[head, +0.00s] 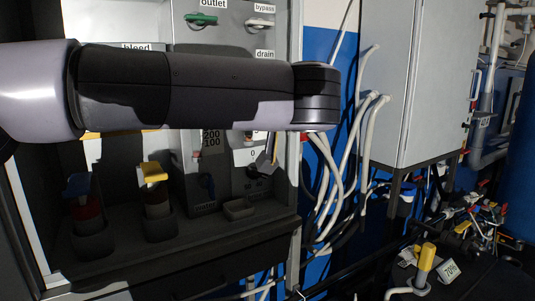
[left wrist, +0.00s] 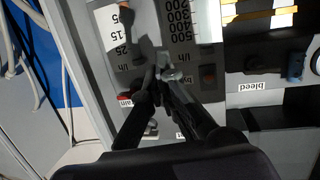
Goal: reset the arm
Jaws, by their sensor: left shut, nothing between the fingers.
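My left arm stretches across the head view from the left, in front of a grey panel (head: 235,40). In the left wrist view my left gripper (left wrist: 166,78) is shut and empty. Its fingertips lie in front of the panel, between two scale plates, the right one numbered in hundreds (left wrist: 188,20). I cannot tell whether they touch the panel. My right gripper is not in view.
Green (head: 201,19) and white (head: 260,22) valve handles sit above my arm. Yellow-topped (head: 153,173) and blue-topped (head: 78,185) items stand on the shelf below, near a small tray (head: 238,210). Pale hoses (head: 372,112) and a grey cabinet (head: 420,80) are at right.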

